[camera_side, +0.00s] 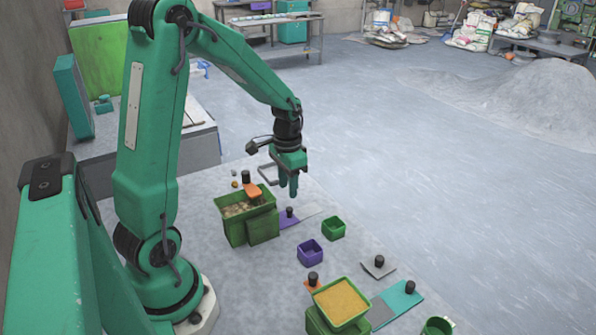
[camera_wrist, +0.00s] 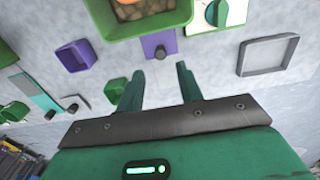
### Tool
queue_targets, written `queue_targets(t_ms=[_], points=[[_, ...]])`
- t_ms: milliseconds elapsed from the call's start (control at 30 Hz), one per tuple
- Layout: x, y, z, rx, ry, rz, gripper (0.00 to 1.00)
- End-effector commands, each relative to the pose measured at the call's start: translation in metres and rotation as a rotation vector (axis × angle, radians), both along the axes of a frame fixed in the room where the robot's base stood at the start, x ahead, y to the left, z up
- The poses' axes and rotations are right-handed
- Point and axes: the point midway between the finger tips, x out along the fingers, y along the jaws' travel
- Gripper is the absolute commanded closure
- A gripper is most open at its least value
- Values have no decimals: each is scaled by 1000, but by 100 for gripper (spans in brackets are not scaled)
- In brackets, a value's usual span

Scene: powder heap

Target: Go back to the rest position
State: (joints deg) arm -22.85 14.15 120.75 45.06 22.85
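My gripper (camera_side: 293,190) hangs above the work surface with its fingers pointing down, near the green bin (camera_side: 234,232) with brown lumps in it. In the wrist view, the two green fingers of my gripper (camera_wrist: 160,82) stand apart with only floor-coloured surface between them. It holds nothing. A purple plate with a black knob (camera_wrist: 160,45) lies just beyond the fingers in that view. A purple box (camera_side: 310,252) and a small green box (camera_side: 333,229) stand below and to the right of my gripper in the side view.
A container of yellow powder (camera_side: 341,302), a teal plate (camera_side: 405,300) and a grey plate (camera_side: 379,268) lie nearer the camera. A shallow grey tray (camera_wrist: 268,55) is right of the fingers.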

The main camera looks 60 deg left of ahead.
Motion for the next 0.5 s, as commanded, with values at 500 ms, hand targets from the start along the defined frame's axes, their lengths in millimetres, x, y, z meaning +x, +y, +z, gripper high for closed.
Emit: queue_targets(t_ms=[500], points=[[-13, -41, 58, 36, -113, -5, 64]])
